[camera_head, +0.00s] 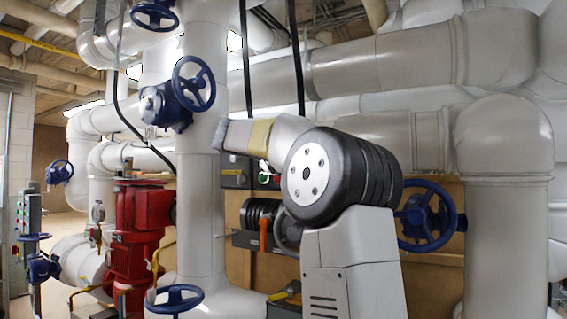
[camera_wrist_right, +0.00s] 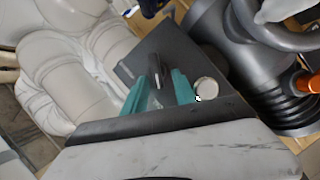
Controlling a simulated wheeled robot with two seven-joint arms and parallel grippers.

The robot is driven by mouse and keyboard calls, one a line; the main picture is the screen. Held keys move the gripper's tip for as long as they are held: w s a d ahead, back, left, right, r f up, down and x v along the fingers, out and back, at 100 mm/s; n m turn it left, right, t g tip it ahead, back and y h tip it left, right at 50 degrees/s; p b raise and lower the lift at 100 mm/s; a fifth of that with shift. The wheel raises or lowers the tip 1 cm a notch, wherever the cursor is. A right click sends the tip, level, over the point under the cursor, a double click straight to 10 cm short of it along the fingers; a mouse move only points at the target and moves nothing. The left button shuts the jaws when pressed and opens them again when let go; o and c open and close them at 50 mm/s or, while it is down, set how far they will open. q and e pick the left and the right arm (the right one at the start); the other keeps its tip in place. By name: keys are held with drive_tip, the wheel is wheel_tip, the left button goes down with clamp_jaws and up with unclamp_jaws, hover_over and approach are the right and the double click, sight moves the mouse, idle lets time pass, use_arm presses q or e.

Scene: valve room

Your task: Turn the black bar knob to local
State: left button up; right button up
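The black bar knob (camera_wrist_right: 157,72) stands on a dark grey panel plate (camera_wrist_right: 130,72) in the right wrist view. My right gripper (camera_wrist_right: 161,88) has two teal fingers, spread apart, with the knob between or just beyond their tips. I cannot tell whether the fingers touch it. A round white button (camera_wrist_right: 207,90) sits on the same plate, just right of the right finger. In the head view my right arm crosses the middle, and its fingers cannot be made out there. A dark control box (camera_head: 236,169) shows below the end of that arm, partly covered. My left gripper is out of view.
A thick white vertical pipe (camera_head: 201,215) stands left of my arm. Blue handwheels stick out at upper left (camera_head: 194,83) and right (camera_head: 428,216). A red valve body (camera_head: 140,220) stands at left. An orange lever (camera_head: 263,235) is below the box.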

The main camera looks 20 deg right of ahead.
drive_tip(key=shift+a, duration=0.15)
drive_tip(key=v, duration=0.7)
drive_tip(key=shift+a, duration=0.3)
drive_tip(key=shift+s+r, duration=0.1)
drive_tip(key=shift+s, duration=0.05)
